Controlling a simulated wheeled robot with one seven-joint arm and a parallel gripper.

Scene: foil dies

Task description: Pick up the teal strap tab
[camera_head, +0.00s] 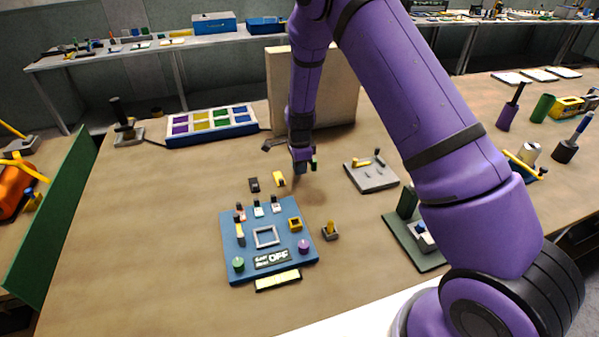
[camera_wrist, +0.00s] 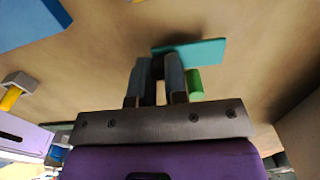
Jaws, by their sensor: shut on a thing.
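The teal strap tab (camera_wrist: 205,50) is a flat teal strip at my fingertips in the wrist view, and it sticks out to the right. My gripper (camera_wrist: 160,62) is shut on it, and the fingers hide part of its near edge. A short green cylinder (camera_wrist: 195,84) shows beside the right finger; I cannot tell whether it is joined to the tab. In the head view my gripper (camera_head: 302,167) hangs over the wooden table behind the blue panel. A small green piece (camera_head: 314,163) shows at its right side.
A blue panel (camera_head: 240,262) with knobs and an OFF label lies in front. A tray of coloured compartments (camera_head: 212,137) stands at back left, a tan board (camera_head: 340,95) behind the gripper. A grey plate (camera_head: 372,182) lies to the right.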

